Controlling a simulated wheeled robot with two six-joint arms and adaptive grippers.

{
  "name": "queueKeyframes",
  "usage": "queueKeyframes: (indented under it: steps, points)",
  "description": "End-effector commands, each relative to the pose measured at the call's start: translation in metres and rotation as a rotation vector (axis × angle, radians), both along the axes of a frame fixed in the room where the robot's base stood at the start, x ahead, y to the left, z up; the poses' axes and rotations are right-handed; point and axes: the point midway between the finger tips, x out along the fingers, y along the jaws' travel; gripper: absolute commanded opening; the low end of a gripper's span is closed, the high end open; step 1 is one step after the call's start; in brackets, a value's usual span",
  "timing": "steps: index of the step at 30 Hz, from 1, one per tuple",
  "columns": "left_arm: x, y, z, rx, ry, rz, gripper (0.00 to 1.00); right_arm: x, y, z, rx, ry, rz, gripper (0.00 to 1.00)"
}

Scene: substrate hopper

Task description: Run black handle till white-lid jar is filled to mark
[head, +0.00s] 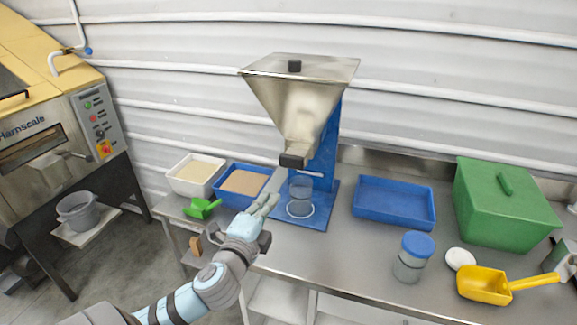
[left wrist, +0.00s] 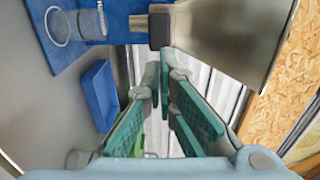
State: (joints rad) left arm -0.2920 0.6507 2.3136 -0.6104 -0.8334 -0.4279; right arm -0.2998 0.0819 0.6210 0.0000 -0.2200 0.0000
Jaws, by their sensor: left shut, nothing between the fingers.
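The steel hopper (head: 298,95) stands on a blue stand (head: 328,150). A black handle (head: 292,161) sits at its spout and also shows in the left wrist view (left wrist: 160,31). A clear, open jar (head: 300,194) stands below the spout within a white ring; it shows in the left wrist view (left wrist: 72,26). I see no fill in it, and its mark is not clear. A white lid (head: 460,258) lies on the bench at the right. My left gripper (head: 268,201) is shut and empty, in front of the stand, apart from handle and jar.
A white tub (head: 172,183), a blue tub (head: 222,199) and a green scoop (head: 201,209) are at the left. At the right are an empty blue tray (head: 394,218), a blue-lidded jar (head: 408,273), a green box (head: 500,220) and a yellow scoop (head: 484,295).

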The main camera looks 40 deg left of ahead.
Motion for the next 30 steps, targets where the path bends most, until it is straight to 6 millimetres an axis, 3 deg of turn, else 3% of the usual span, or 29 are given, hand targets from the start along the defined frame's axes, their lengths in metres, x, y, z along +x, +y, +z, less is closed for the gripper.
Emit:
queueKeyframes:
  steps: [14,30]
  points:
    - [0.009,0.002,0.003,0.008,-0.008,-0.002,0.00,-0.001,0.002,0.000,0.003,0.002,-0.001,0.86]
    - [0.110,0.037,0.004,0.003,-0.008,-0.002,0.00,-0.001,0.003,0.008,0.003,0.001,-0.001,0.86]
